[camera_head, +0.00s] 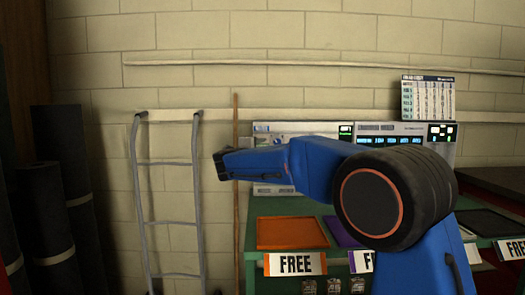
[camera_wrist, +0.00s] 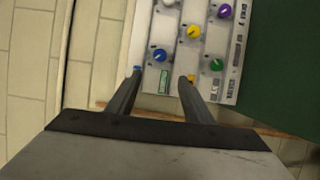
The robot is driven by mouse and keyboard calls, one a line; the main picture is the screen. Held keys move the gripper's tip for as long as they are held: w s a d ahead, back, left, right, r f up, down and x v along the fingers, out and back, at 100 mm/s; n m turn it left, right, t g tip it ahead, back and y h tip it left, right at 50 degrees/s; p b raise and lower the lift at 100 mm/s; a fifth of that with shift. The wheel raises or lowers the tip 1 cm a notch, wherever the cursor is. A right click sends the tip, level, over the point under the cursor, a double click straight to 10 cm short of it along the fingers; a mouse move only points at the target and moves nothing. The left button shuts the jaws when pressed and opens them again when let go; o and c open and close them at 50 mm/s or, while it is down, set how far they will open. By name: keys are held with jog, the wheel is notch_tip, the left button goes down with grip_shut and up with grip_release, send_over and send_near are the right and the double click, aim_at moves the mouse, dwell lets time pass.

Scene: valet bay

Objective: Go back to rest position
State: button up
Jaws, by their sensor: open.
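My gripper (camera_wrist: 161,77) shows in the wrist view with its two dark fingers apart and nothing between them. Its fingertips overlap the lower edge of a pale panel with coloured knobs (camera_wrist: 207,42) in the picture; I cannot tell how far apart they are in depth. In the head view my blue arm reaches leftward across the front of the bench, and its dark end (camera_head: 221,165) is raised above the bench top. The fingers cannot be made out there.
A green bench (camera_head: 248,208) carries an orange tray (camera_head: 290,233), a purple tray (camera_head: 341,232) and "FREE" signs (camera_head: 295,264). Pale control units (camera_head: 300,128) stand behind, partly hidden by my arm. A ladder (camera_head: 168,163) and brown pole (camera_head: 236,120) stand left; dark rolls (camera_head: 45,215) further left.

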jog(key=s+d+f+m+g, duration=0.2)
jog(key=s+d, duration=0.4)
jog(key=d, duration=0.3)
jog(key=s+d+f+m+g, duration=0.25)
jog(key=s+d, duration=0.35)
jog(key=d, duration=0.3)
jog(key=s+d+f+m+g, duration=0.1)
jog(key=s+d+f+g, duration=0.15)
jog(key=s+d, duration=0.4)
jog(key=s+d+f+m+g, duration=0.15)
jog(key=s+d+f, duration=0.25)
jog(key=s, duration=0.6)
jog(key=s+f+m+g+y, duration=0.1)
jog(key=s+f+m+y, duration=0.1)
jog(key=s+f, duration=0.4)
jog(key=s+f+m+g+y, duration=0.1)
jog(key=s+f, duration=0.6)
jog(key=s, duration=0.8)
jog(key=s+f+m+g+y, duration=0.1)
jog(key=s+f+m+y, duration=0.2)
jog(key=s+f, duration=0.4)
jog(key=s+y, duration=0.1)
jog(key=s, duration=0.3)
jog(key=shift+a+m, duration=0.3)
jog(key=shift+a, duration=0.1)
jog(key=shift+s, duration=0.1)
